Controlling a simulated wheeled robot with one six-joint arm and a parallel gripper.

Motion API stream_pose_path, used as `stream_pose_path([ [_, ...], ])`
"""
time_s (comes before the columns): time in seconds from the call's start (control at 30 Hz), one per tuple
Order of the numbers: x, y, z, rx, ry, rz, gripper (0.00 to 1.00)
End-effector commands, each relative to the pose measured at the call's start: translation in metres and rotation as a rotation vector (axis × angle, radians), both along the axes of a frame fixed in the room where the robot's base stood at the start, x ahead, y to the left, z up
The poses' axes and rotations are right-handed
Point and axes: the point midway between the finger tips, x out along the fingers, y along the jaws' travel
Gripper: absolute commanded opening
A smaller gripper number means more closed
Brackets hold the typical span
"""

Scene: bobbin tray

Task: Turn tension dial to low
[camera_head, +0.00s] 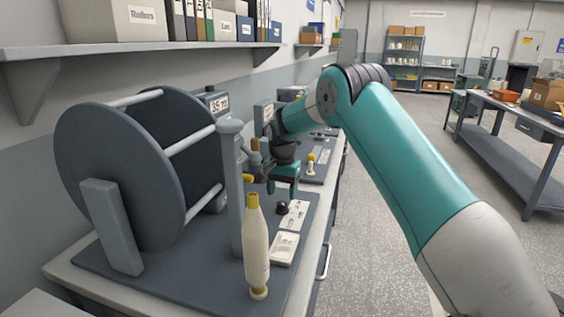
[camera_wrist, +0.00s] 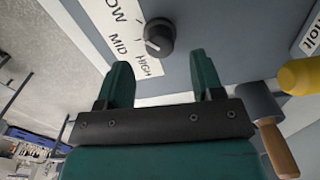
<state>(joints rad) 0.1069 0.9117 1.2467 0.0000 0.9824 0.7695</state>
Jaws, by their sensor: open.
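The tension dial (camera_wrist: 160,38) is a dark round knob with a light pointer line, next to a white label (camera_wrist: 126,38) reading LOW, MID and HIGH in the wrist view. The pointer line appears to lie towards the MID and HIGH side of the label. My gripper (camera_wrist: 165,80) is open, its two teal fingers apart, and the dial lies just beyond the fingertips, not between them. In the head view my gripper (camera_head: 283,190) hangs above the grey base plate, and the small dark dial (camera_head: 282,208) sits just below it.
A large grey reel (camera_head: 115,175) and a grey post (camera_head: 232,185) stand left of the dial. A cream bobbin with a yellow top (camera_head: 256,250) stands in front. In the wrist view, a yellow part (camera_wrist: 300,76) and a wooden handle (camera_wrist: 277,148) are close on the right.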

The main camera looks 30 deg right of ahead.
Motion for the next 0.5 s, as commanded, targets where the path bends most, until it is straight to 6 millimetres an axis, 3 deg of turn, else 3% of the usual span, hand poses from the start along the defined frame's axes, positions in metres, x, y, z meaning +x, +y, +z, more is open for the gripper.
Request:
stream_pose_path([
  [0.3,0.001,0.0,0.082,-0.001,-0.006,0.0,0.61],
  [0.5,0.0,0.0,0.118,0.0,-0.004,-0.001,0.61],
])
